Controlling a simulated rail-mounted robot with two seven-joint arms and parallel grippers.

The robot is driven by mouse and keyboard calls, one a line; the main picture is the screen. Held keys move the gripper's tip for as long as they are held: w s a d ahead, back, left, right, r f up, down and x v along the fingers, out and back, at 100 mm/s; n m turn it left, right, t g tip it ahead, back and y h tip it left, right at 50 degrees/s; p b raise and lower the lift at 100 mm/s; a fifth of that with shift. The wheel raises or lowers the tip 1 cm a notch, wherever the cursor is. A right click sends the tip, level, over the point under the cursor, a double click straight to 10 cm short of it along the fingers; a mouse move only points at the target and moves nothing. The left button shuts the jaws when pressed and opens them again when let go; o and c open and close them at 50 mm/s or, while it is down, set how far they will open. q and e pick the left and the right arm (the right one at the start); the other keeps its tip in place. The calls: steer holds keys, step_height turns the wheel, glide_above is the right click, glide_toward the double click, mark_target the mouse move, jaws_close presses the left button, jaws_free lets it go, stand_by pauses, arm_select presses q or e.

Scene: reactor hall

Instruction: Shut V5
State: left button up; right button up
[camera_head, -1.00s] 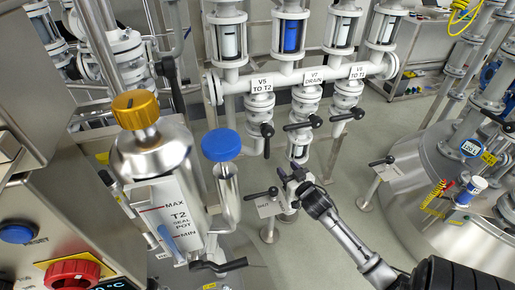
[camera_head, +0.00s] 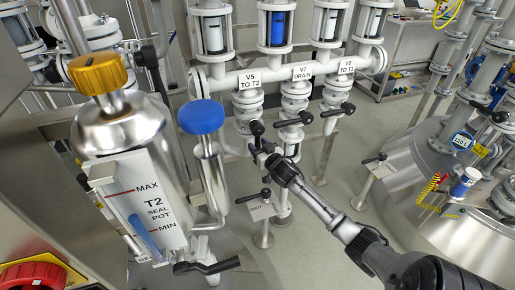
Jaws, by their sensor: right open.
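The V5 valve (camera_head: 248,104) is the leftmost of three valves under the white manifold, below the label "V5 TO T2" (camera_head: 249,78). Its black lever (camera_head: 257,130) hangs down, roughly along the pipe, while the levers of the two neighbours lie across theirs. My right gripper (camera_head: 263,152) is open at the lower end of the V5 lever and partly covers it. I cannot tell whether the lever is between the fingers or touched by them. My left gripper is not in view.
The V7 drain lever (camera_head: 295,119) and the third valve's lever (camera_head: 338,109) are close on the right. Below is another black lever (camera_head: 253,196) over a tag. The blue-capped tube (camera_head: 201,117) and T2 seal pot (camera_head: 125,130) stand at left. A steel vessel (camera_head: 440,165) stands at right.

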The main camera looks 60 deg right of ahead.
steer(key=shift+w+d, duration=0.25)
steer(key=shift+w, duration=0.15)
steer(key=shift+c, duration=0.2)
jaws_close()
